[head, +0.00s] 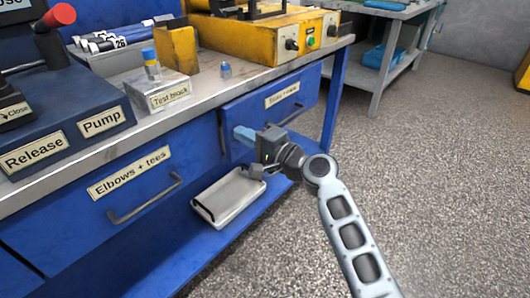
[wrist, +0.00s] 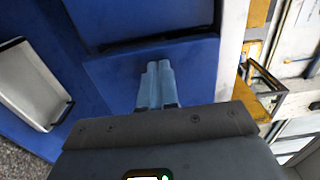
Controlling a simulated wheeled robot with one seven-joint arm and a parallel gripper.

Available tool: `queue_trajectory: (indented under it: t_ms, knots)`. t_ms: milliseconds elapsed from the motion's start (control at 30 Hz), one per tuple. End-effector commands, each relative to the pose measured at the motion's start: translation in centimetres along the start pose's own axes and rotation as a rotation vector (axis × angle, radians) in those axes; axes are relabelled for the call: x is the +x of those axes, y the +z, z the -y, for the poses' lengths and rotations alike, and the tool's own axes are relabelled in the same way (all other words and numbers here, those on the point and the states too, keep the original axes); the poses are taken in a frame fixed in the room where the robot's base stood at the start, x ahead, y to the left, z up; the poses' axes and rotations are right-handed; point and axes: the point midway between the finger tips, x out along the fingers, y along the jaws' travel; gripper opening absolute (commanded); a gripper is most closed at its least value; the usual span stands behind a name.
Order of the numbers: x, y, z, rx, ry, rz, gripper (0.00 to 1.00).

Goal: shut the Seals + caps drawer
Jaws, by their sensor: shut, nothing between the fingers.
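The blue Seals + caps drawer (head: 262,108) is at the right end of the bench in the head view. Its label is small and hard to read, and my gripper hides part of its lower front. My gripper (head: 240,133) is shut and empty, its pale blue fingers pointing at the drawer's left part. In the wrist view the shut fingertips (wrist: 158,66) lie over a blue panel (wrist: 110,80), with a dark gap along its far edge. I cannot tell whether they touch it, or how far the drawer stands out.
The Elbows + tees drawer (head: 70,215) with a bar handle is to the left. A pale tray (head: 228,196) lies on the lower shelf below my gripper. The bench top (head: 205,90) carries a test block (head: 160,92) and a yellow unit (head: 250,35). The floor to the right is clear.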

Motion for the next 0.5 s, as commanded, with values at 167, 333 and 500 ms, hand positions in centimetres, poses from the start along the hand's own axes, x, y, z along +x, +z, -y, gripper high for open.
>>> queue_trajectory:
  t_ms: [167,333,500]
  knots:
    - [2.2,0.0,-0.2,0.0,0.0,0.001,0.0]
    - [3.0,0.0,0.0,0.0,0.0,-0.001,0.0]
    - [3.3,-0.1,0.1,-0.001,-0.001,-0.002,0.0]
